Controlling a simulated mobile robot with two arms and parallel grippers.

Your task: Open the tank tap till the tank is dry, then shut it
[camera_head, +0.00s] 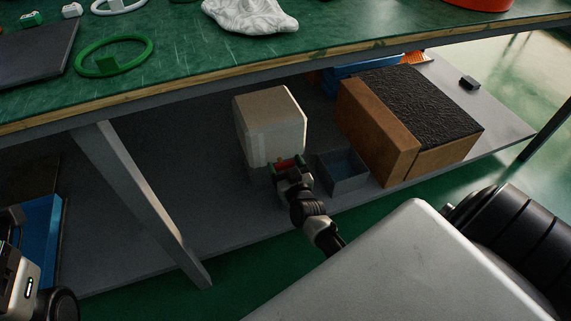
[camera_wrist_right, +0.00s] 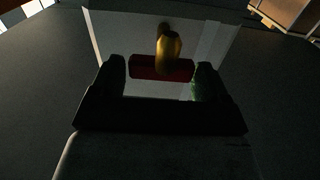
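The tank is a pale, box-shaped vessel (camera_head: 272,112) on the grey lower shelf under the bench. In the right wrist view its pale front face shows behind the tap (camera_wrist_right: 170,45), which has a brass body and a red bar handle (camera_wrist_right: 160,68) lying crosswise. My right gripper (camera_head: 287,163) is at the tank's lower front. In the wrist view its fingers (camera_wrist_right: 160,80) stand at the two ends of the red handle and appear to touch them. I see no water stream, and the level inside the tank is hidden. Only part of my left arm shows at lower left.
An open grey-blue bin (camera_head: 346,184) stands just right of my right gripper. A brown box with a black rough top (camera_head: 425,110) is beyond it. A slanted bench leg (camera_head: 140,200) stands to the left. The green bench top (camera_head: 180,55) overhangs the shelf.

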